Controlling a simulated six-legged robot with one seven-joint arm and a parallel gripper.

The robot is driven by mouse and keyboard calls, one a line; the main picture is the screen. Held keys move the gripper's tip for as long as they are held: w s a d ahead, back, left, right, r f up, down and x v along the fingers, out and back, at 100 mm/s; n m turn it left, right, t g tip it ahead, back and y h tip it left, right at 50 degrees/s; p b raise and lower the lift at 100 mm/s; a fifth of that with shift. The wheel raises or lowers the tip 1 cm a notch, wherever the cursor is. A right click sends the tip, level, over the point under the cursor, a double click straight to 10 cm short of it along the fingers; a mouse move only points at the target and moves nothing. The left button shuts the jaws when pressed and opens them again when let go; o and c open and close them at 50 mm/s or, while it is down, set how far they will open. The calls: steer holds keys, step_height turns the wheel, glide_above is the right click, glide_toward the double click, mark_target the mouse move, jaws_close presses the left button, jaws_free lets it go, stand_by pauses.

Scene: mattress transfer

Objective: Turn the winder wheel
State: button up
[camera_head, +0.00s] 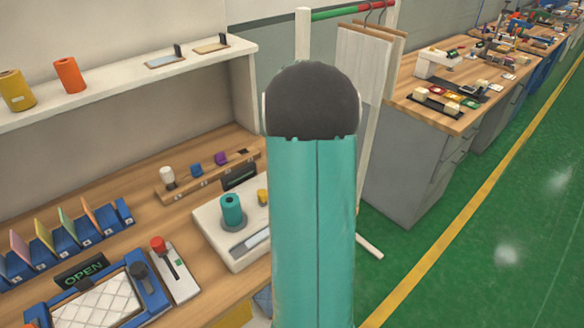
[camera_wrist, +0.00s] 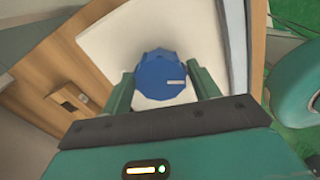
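In the wrist view a blue faceted wheel-like piece (camera_wrist: 163,72) with a small white mark sits on a white base (camera_wrist: 105,27); it appears to be the winder wheel. My gripper (camera_wrist: 163,78) has one green finger on each side of it, with narrow gaps visible, so it looks open around the piece. Any contact lower down cannot be made out. In the head view a white device (camera_head: 210,222) carries a teal spool (camera_head: 232,210) and a small yellow piece (camera_head: 262,197). My teal arm hides its right part, the wheel and my gripper.
The wooden bench holds a red-knobbed lever box (camera_head: 180,283), a blue-framed quilted pad (camera_head: 100,303), an OPEN sign (camera_head: 82,271) and a rack of coloured cards (camera_head: 65,240). A shelf (camera_head: 130,78) stands above. A hanging rack (camera_head: 302,35) is behind my arm. Green floor lies to the right.

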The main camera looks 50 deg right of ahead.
steer(key=shift+o, duration=0.8)
step_height(320, 180, up, 14)
steer(key=shift+f, duration=0.15)
